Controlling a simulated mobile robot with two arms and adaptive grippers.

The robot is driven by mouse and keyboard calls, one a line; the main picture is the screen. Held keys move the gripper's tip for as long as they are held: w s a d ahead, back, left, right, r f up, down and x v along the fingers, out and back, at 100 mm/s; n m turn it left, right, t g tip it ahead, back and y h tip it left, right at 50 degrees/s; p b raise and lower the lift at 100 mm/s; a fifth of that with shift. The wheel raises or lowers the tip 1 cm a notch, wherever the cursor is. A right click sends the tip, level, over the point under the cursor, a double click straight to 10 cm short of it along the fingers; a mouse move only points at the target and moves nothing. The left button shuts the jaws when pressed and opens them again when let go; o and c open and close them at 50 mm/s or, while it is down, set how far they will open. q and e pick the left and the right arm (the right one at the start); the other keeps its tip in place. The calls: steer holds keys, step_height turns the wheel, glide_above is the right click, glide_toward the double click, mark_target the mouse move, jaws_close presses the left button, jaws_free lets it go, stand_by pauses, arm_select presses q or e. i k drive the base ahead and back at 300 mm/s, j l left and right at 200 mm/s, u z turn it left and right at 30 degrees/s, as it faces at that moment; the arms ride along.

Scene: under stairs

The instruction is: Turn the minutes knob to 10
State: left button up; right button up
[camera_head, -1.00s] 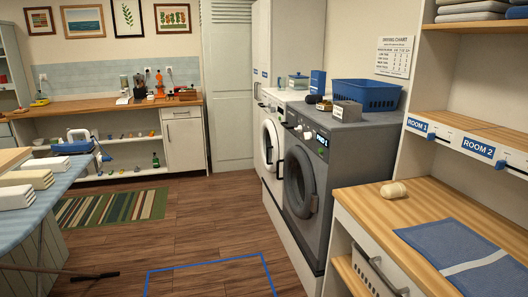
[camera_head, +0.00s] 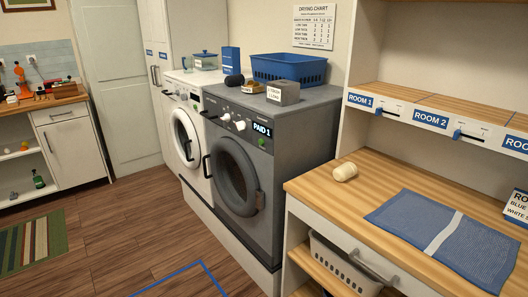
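The grey dryer (camera_head: 280,150) stands in the middle of the head view with its round door shut. Two pale round knobs sit on its control panel, a left knob (camera_head: 225,117) and a right knob (camera_head: 240,125). Their labels and pointer settings are too small to read, so I cannot tell which is the minutes knob. A display (camera_head: 262,129) right of them reads PAID 1, with a green button (camera_head: 261,141) below it. A drying chart (camera_head: 314,27) hangs on the wall above; its rows are too small to read surely. Neither gripper is in view.
A white washer (camera_head: 185,125) stands left of the dryer. A blue basket (camera_head: 288,69) and a grey box (camera_head: 283,92) sit on the dryer. A wooden counter (camera_head: 385,180) juts out at right. The floor (camera_head: 120,230) in front is clear, with a blue outline (camera_head: 190,275) on it.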

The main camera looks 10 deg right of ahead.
mark_target(227, 118)
steer(key=i+j+z, duration=0.2)
steer(key=z, duration=0.3)
steer(key=i+j+z, duration=0.2)
steer(key=z, duration=0.3)
steer(key=j, duration=0.1)
